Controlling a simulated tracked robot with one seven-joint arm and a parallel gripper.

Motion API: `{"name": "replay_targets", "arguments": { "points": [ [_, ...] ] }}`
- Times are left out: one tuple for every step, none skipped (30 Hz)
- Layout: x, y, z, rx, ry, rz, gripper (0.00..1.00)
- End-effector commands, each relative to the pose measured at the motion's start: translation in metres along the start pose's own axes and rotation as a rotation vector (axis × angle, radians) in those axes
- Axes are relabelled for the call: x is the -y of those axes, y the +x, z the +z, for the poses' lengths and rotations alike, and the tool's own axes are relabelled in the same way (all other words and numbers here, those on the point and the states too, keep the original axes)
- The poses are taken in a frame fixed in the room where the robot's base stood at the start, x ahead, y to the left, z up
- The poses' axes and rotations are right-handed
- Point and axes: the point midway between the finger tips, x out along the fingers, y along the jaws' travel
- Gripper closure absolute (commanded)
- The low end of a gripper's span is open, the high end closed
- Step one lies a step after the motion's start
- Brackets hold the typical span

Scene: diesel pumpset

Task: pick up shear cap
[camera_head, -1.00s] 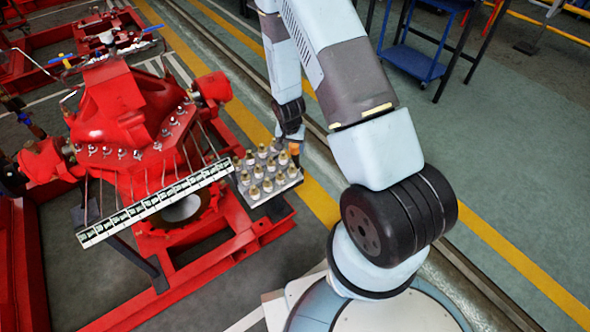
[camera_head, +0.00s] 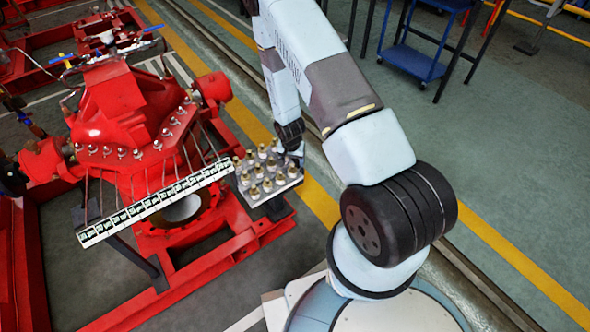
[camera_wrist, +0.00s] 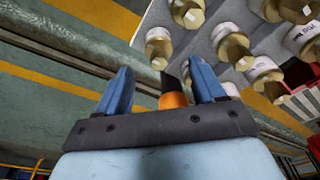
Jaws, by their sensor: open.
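Several brass-and-white caps, which I take to be the shear caps (camera_head: 267,187), stand in rows on a pale tray (camera_head: 283,196) beside the red machine. In the wrist view, the caps (camera_wrist: 233,46) fill the upper right, with the tray surface (camera_wrist: 198,47) between them. My gripper (camera_wrist: 159,74) is open, with two blue fingers spread apart. The nearest caps appear beyond the fingertips, and neither finger visibly grips one. An orange cylinder with a dark tip (camera_wrist: 173,99) shows between the fingers; I cannot tell what it is. In the head view, my gripper is mostly hidden at the tray's right corner.
The red pumpset (camera_head: 115,105) stands left of the tray, with a long labelled strip (camera_head: 157,201) along its front. A blue cart (camera_head: 412,60) stands at the back right. Open floor lies right of my arm.

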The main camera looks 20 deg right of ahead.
Motion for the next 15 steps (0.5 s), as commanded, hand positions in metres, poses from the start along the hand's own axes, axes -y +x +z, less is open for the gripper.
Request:
{"name": "replay_targets", "arguments": {
  "points": [
    [0.000,0.007,0.000,0.001,-0.001,0.001,0.31],
    [0.001,0.011,0.001,0.001,-0.001,0.001,0.31],
    [0.001,0.016,0.001,0.002,-0.001,0.002,0.31],
    [0.001,0.020,0.001,0.002,-0.002,0.002,0.31],
    [0.001,0.023,0.000,0.001,-0.001,0.002,0.31],
    [0.001,0.027,0.000,0.001,-0.001,0.002,0.31],
    [0.001,0.030,0.000,0.001,0.000,0.002,0.31],
    [0.001,0.032,0.000,0.001,0.000,0.001,0.31],
    [0.001,0.035,0.000,0.000,0.001,0.001,0.31],
    [0.001,0.036,0.000,0.000,0.001,0.001,0.31],
    [0.001,0.037,0.000,0.000,0.001,0.000,0.31],
    [0.001,0.038,0.000,0.000,0.001,0.000,0.31],
    [0.001,0.038,0.000,0.000,0.001,0.000,0.31],
    [0.001,0.039,0.000,0.000,0.001,0.000,0.31],
    [0.001,0.039,0.000,0.000,0.001,0.000,0.31]
  ]
}}
